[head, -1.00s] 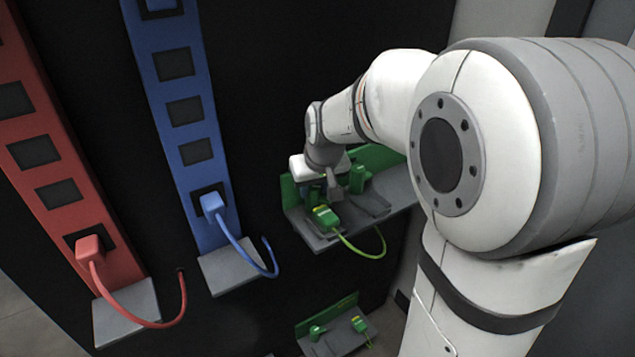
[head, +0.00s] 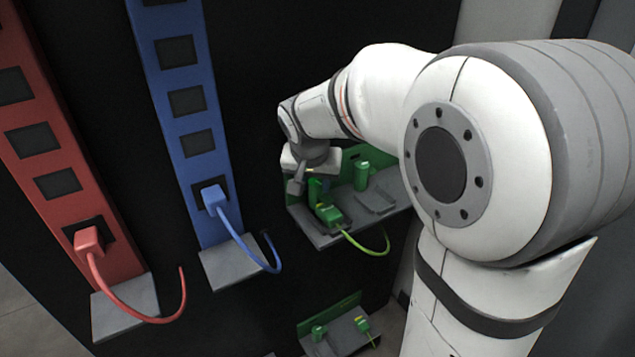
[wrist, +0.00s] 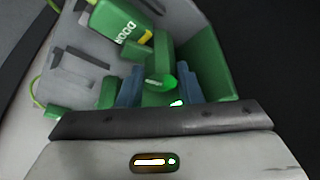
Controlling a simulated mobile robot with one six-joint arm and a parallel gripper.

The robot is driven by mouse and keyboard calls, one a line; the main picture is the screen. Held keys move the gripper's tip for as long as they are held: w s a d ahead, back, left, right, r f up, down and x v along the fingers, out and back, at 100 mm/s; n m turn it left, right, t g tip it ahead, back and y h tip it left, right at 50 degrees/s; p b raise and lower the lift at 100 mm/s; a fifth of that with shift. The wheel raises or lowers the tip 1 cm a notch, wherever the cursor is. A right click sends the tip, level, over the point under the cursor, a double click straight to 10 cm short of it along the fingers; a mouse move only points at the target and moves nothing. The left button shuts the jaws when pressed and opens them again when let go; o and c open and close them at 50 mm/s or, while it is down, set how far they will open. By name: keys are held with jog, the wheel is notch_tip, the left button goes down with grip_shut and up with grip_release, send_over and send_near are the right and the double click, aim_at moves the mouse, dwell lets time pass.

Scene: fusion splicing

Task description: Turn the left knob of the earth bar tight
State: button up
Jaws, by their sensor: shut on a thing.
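The green earth bar (head: 385,168) stands on a grey shelf at the right of the black panel. Its left knob (head: 317,190) is green and sits at the left end of the bar, partly hidden by my gripper. My gripper (head: 303,182) is over this left end. In the wrist view my gripper's two blue-grey fingers (wrist: 160,88) are on either side of the green left knob (wrist: 158,82), shut on it. The knob's lower part is hidden. Whether it is tight does not show.
A green plug (head: 328,214) with a yellow-green cable lies just in front of the left knob. The right knob (head: 362,174) stands further right. A blue bar (head: 190,130) and a red bar (head: 60,220) with plugs are to the left. A lower green bracket (head: 335,320) sits below.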

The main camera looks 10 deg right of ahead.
jog(key=shift+w+r, duration=0.1)
jog(key=o, duration=0.7)
jog(key=shift+c, duration=0.2)
jog(key=shift+o, duration=0.2)
jog(key=p+v, duration=0.1)
jog(key=v, duration=0.6)
jog(key=shift+s+r, duration=0.2)
jog(key=shift+r, duration=0.05)
jog(key=shift+a, duration=0.1)
